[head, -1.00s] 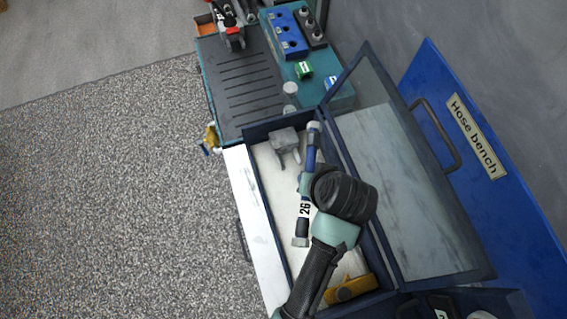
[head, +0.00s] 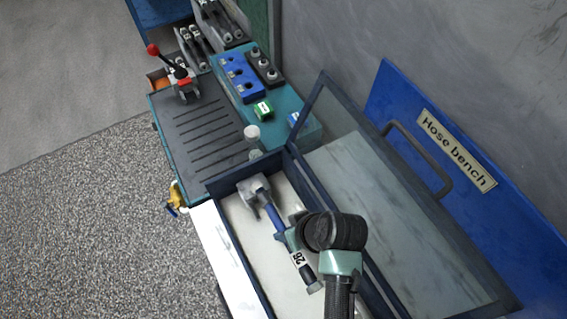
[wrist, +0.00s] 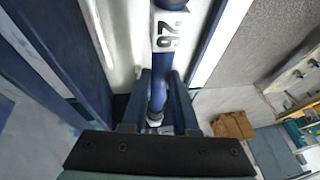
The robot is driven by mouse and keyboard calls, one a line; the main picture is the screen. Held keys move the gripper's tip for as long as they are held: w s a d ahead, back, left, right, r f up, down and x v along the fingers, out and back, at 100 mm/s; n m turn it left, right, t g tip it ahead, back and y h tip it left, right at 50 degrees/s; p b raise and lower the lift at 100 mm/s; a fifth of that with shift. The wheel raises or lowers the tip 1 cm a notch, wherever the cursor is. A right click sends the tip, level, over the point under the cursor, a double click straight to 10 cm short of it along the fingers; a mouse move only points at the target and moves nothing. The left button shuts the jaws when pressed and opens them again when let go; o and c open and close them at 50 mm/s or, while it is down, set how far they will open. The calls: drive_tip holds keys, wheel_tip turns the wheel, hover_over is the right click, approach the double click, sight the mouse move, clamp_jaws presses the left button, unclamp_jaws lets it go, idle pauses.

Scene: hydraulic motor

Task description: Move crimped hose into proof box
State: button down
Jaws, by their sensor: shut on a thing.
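The crimped hose (head: 274,217) is blue with metal end fittings and a white "26" label. It is inside the proof box, its upper end at the grey fixture block (head: 250,188); I cannot tell if it is seated there. The proof box (head: 234,256) is dark blue with a pale floor, and its clear lid (head: 392,205) stands open to the right. My gripper (wrist: 162,85) is shut on the hose, with a finger on each side in the wrist view, where the hose (wrist: 166,45) runs up between them. My wrist hides part of the hose in the head view.
A teal bench with a dark slotted tray (head: 205,130) adjoins the box's far end. A blue "Hose bench" board (head: 455,150) is at the right.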

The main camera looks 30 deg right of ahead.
drive_tip(key=b, duration=0.7)
hover_over(282, 245)
drive_tip(key=s, duration=0.1)
drive_tip(key=shift+d+f, duration=0.15)
drive_tip(key=shift+f, duration=1.45)
drive_tip(key=shift+d+f, duration=0.15)
drive_tip(key=shift+f, duration=1.4)
drive_tip(key=shift+f+b, duration=0.35)
drive_tip(key=shift+f, duration=0.55)
drive_tip(key=shift+f, duration=0.75)
drive_tip(key=c, duration=0.6)
unclamp_jaws()
drive_tip(key=shift+s, duration=0.1)
drive_tip(key=shift+s+d+f, duration=0.1)
drive_tip(key=v, duration=1.3)
